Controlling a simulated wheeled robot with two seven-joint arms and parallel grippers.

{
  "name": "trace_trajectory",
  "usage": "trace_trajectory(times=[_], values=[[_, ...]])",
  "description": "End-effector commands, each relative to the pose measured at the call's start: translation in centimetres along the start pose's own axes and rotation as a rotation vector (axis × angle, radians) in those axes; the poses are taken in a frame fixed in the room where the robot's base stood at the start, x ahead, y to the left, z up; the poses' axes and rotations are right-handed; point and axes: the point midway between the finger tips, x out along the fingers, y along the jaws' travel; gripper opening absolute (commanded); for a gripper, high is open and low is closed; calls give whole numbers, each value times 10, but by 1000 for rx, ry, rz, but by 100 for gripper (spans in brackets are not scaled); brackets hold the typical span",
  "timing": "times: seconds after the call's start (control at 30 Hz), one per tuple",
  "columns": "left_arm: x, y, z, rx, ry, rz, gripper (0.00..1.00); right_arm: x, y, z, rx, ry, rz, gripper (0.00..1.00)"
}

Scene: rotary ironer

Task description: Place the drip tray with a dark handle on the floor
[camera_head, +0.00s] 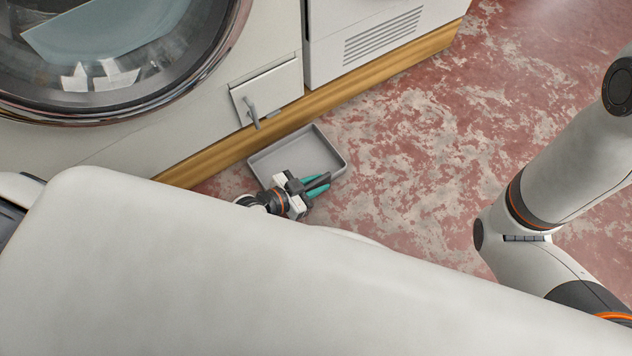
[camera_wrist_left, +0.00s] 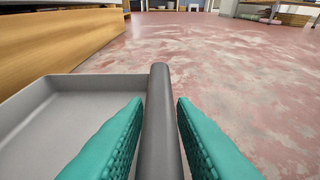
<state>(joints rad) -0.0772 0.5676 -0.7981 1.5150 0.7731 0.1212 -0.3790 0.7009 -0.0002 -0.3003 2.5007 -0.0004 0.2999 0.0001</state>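The grey, shallow rectangular drip tray (camera_head: 300,155) lies flat, apparently on the floor, beside the wooden plinth under the machine. In the left wrist view the tray (camera_wrist_left: 70,105) is at the left, with its dark grey bar handle (camera_wrist_left: 160,125) along its side. My left gripper (camera_head: 318,185) is at the tray's near right edge. Its teal fingers (camera_wrist_left: 160,112) stand on either side of the handle, with a narrow gap showing on each side, so it looks slightly open around it. In the head view the gripper hides the handle. My right gripper is out of view.
The white machine with a round glass door (camera_head: 110,50) stands at the upper left, above the wooden plinth (camera_head: 380,68). A small flap with a grey handle (camera_head: 266,95) is just above the tray. The worn red floor (camera_head: 430,150) is clear to the right.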

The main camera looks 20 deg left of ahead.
Motion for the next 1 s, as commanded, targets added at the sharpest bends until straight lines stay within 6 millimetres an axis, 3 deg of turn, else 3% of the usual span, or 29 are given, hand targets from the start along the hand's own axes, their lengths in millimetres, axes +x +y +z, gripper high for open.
trace_trajectory(times=[0.37, 0.47, 0.77, 0.83, 1.0], values=[[-1, 0, 3, 0, -1, 0, 34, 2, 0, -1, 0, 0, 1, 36], [-10, 0, 5, 1, 1, 0, 34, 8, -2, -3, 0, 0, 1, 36], [-73, 0, 7, 1, 4, -1, 34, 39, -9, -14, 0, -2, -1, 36], [-87, 0, 7, 1, 4, 0, 34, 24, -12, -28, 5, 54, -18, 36], [-111, 0, 6, 1, 1, 0, 34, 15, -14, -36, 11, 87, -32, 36]])
